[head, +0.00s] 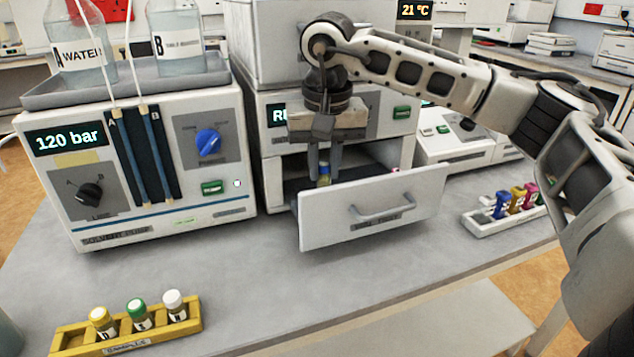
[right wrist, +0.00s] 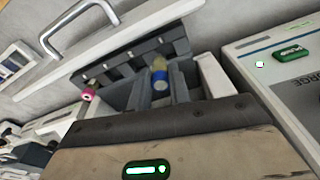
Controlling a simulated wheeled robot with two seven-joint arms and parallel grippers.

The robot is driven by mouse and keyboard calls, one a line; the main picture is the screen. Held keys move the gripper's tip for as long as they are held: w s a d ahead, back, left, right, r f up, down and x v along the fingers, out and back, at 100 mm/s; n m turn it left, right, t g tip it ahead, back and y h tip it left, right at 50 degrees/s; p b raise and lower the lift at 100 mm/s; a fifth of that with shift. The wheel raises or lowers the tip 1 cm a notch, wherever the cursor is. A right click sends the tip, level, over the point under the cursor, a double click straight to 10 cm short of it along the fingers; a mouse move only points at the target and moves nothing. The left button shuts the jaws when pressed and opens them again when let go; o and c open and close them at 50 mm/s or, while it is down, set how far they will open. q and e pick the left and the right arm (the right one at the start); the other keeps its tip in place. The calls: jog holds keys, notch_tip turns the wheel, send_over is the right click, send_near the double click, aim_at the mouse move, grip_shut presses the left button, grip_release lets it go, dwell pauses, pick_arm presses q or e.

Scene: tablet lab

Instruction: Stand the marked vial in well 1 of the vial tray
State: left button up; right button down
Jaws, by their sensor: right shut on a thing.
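My right gripper (head: 324,172) points down into the open drawer (head: 375,208). It is shut on a small vial (head: 323,181) with a yellowish top and a blue band. The vial also shows between the fingers in the right wrist view (right wrist: 160,78). A dark grey tray (right wrist: 118,72) with a row of notches lies in the drawer close to the vial. Whether the vial touches the tray, and any well numbers, I cannot tell. A pink-capped item (right wrist: 88,94) lies at the tray's end. My left gripper is not in view.
A yellow rack (head: 75,340) with yellow-, green- and white-capped vials stands at the front left. The solvent pump (head: 140,215) stands left of the drawer. A white holder (head: 490,222) with coloured pieces is at right. The front middle of the bench is clear.

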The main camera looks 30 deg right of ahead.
jog(key=shift+w+a+f, duration=0.2)
jog(key=shift+w+f, duration=0.25)
jog(key=shift+f, duration=0.1)
jog(key=shift+w+f, duration=0.15)
jog(key=shift+f, duration=0.75)
jog(key=shift+w+f, duration=0.1)
jog(key=shift+f, duration=0.8)
jog(key=shift+f, duration=0.2)
jog(key=c, duration=1.3)
grip_release()
jog(key=shift+r, duration=0.15)
notch_tip(320, 180, up, 12)
jog(key=s, duration=0.1)
jog(key=shift+s+a, duration=0.15)
jog(key=shift+a, duration=0.25)
